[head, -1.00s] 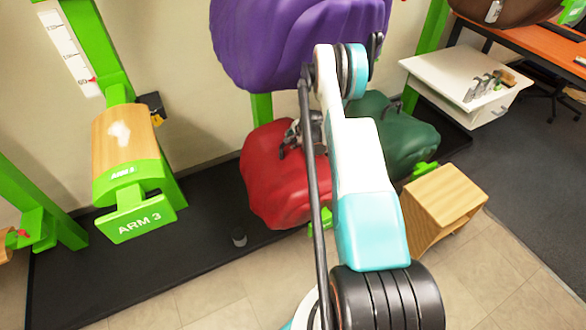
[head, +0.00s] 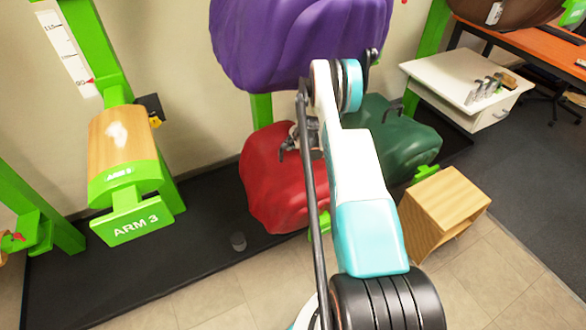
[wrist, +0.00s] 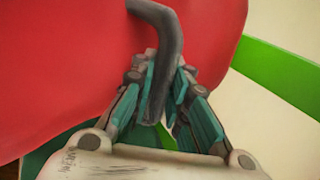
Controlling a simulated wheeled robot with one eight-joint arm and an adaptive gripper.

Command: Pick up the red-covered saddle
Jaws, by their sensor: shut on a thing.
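The red-covered saddle (head: 283,190) sits low in front of the wall in the head view, below a purple-covered one and left of a green-covered one. Its red cover (wrist: 60,70) fills much of the wrist view. A dark bent handle (wrist: 172,35) stands out from the red cover. My gripper (wrist: 165,95) is shut on this handle, with a finger on each side of it. In the head view my gripper (head: 298,140) is at the saddle's upper part, partly hidden by my arm. My arm also covers the saddle's right side.
The purple-covered saddle (head: 300,45) hangs right above. The green-covered saddle (head: 402,138) is close on the right. A wooden box (head: 440,210) stands on the floor in front of it. The ARM 3 rack arm (head: 125,160) at left is bare, with floor free before it.

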